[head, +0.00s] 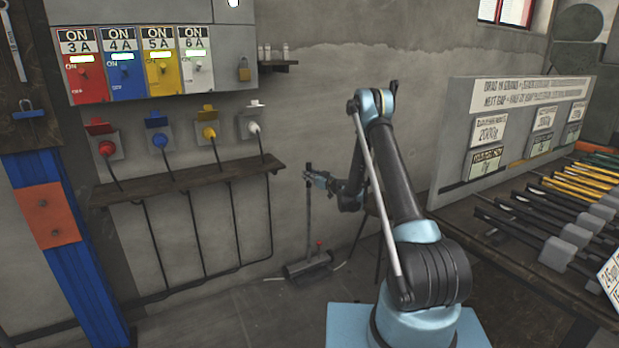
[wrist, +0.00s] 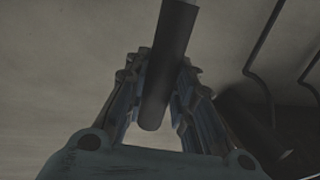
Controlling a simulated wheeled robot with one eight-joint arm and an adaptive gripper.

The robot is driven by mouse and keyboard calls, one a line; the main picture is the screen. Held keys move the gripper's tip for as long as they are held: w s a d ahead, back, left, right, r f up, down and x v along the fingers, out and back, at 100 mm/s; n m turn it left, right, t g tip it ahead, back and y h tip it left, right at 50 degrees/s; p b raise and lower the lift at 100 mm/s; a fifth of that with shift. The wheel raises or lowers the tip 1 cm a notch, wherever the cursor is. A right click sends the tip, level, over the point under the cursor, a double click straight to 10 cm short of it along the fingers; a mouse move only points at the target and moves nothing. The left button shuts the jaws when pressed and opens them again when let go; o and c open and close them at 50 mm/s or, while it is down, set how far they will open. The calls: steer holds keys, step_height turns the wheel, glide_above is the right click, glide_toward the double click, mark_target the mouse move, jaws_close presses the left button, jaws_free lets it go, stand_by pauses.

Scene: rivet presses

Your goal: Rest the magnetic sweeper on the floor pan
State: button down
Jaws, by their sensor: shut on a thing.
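My gripper (head: 310,177) is shut on the upright pole of the magnetic sweeper (head: 308,215), near its top, close to the grey wall. In the wrist view the dark round grip of the sweeper (wrist: 172,50) passes between the fingers of my gripper (wrist: 160,75). The sweeper's pole looks upright. At its lower end is a dark, wide, low body (head: 305,268) near the floor, with a red knob beside it. I cannot tell the floor pan apart from this low body, nor whether the sweeper touches it.
A wooden shelf (head: 180,185) with conduits below runs along the wall at left, under coloured switch boxes (head: 125,65). A bench (head: 480,225) with several bars and a sign board stands at right. A dark stool-like stand (head: 379,235) is behind my arm. Open floor lies at front left.

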jaws_free()
stand_by(0.6)
steer(key=shift+d, duration=0.1)
stand_by(0.6)
steer(key=v, duration=0.9)
stand_by(1.1)
steer(key=shift+r, duration=0.1)
